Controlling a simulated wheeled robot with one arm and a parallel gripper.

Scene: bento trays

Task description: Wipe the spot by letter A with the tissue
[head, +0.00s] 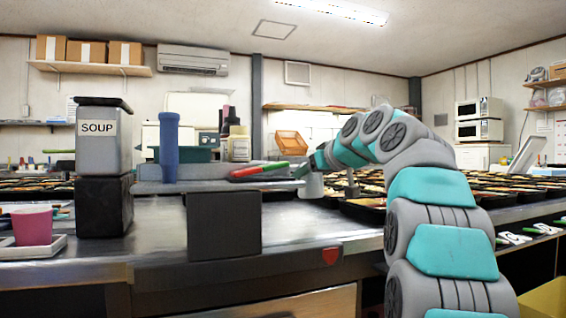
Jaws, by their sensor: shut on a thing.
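My arm reaches from the lower right over the metal counter (160,225), and its end points down and left. My gripper (308,178) is small and partly hidden at the arm's end, low over the counter's far part. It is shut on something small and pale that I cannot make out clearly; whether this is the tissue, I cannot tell. No letter A and no spot can be made out in this view.
A grey SOUP dispenser (103,140) stands on a black box at left, near a pink cup (33,226). A dark box (224,225) stands at the front edge. A blue bottle-like thing (169,145) and a red-green thing (260,171) are behind. Bento trays (365,212) fill the right.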

